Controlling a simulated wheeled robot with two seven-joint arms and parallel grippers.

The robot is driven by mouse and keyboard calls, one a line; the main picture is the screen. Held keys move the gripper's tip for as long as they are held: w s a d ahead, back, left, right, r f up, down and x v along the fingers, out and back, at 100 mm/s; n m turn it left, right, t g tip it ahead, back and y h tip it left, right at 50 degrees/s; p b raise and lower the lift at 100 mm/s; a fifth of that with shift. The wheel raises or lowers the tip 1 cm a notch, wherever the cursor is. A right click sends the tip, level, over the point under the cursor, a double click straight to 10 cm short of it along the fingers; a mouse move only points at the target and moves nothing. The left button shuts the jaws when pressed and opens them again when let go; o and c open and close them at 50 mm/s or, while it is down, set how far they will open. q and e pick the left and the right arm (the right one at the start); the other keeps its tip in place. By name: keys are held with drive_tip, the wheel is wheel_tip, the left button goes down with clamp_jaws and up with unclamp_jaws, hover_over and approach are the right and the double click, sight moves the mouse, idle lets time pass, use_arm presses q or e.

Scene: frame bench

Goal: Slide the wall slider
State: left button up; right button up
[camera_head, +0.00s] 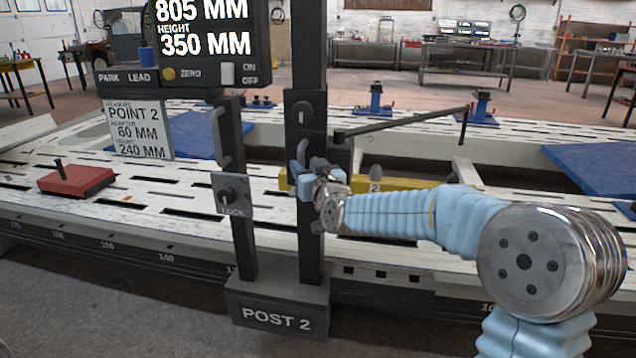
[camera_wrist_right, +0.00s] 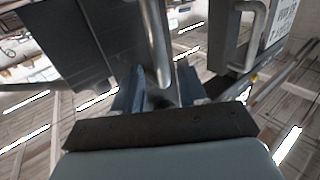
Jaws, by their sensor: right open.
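The slider appears to be the dark carriage (camera_head: 339,152) on the thick upright (camera_head: 311,240) of the post marked POST 2 (camera_head: 277,318). My right gripper (camera_head: 308,178) is at this upright, below its round knob (camera_head: 303,115), and hides part of the carriage. In the right wrist view, a vertical grey metal handle (camera_wrist_right: 156,45) stands in front of the open blue fingers (camera_wrist_right: 160,92). Its lower end seems to lie between them; contact cannot be told. A dark block (camera_wrist_right: 75,42) is left of the handle. My left gripper is out of view.
A thin upright with a handle (camera_head: 218,130) and a LOCK plate (camera_head: 233,196) stands left of my gripper. A thin measuring arm (camera_head: 405,121) reaches right from the carriage. A display (camera_head: 212,42) hangs above. A red block (camera_head: 76,181) lies on the slotted bench.

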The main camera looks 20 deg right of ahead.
drive_tip(key=s, duration=1)
drive_tip(key=shift+b, duration=0.3)
drive_tip(key=s+a+f+g+y, duration=0.1)
drive_tip(key=a+f+g, duration=0.3)
drive_tip(key=f, duration=1.1)
drive_tip(key=s+a+f+g+y, duration=0.1)
drive_tip(key=a+f+g, duration=0.25)
drive_tip(key=f, duration=1.15)
drive_tip(key=s+a+f+g, duration=0.2)
drive_tip(key=s+f+g, duration=0.1)
drive_tip(key=s+f, duration=0.4)
drive_tip(key=s+a+f+m+g+y, duration=0.1)
drive_tip(key=s+a+f+g, duration=0.1)
drive_tip(key=s+f, duration=0.6)
drive_tip(key=s+a+f+g+y, duration=0.1)
drive_tip(key=s+a+f+g, duration=0.1)
drive_tip(key=s+f+g, duration=0.3)
drive_tip(key=s+f, duration=0.3)
drive_tip(key=f, duration=0.1)
drive_tip(key=shift+a+m, duration=0.3)
drive_tip(key=shift+a, duration=0.05)
